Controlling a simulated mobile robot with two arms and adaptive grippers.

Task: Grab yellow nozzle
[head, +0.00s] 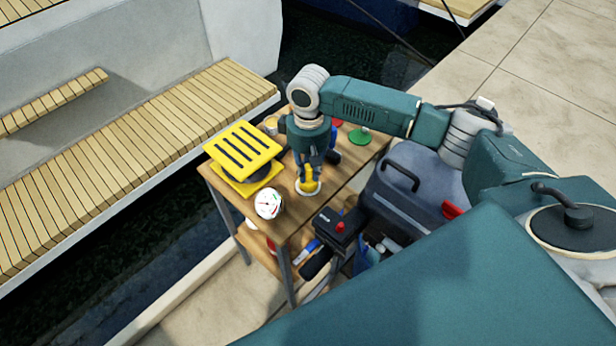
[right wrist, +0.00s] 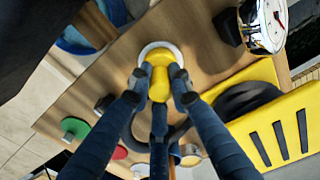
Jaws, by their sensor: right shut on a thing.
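The yellow nozzle (head: 309,181) is on the small wooden table (head: 343,181), with a white round base around its foot. My right gripper (head: 308,172) comes down on it from above, and its fingers are shut on the nozzle. In the right wrist view, the yellow nozzle (right wrist: 160,76) sits between the fingertips of the right gripper (right wrist: 160,85), and the white ring shows around its far end. The fingers hide part of the nozzle's sides. My left gripper is not in view.
A yellow slotted block (head: 243,150) and a white dial gauge (head: 269,203) stand left of the nozzle. A green disc (head: 359,137) lies at the back right. A dark case (head: 415,185) stands right of the table. A lower shelf holds several tools.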

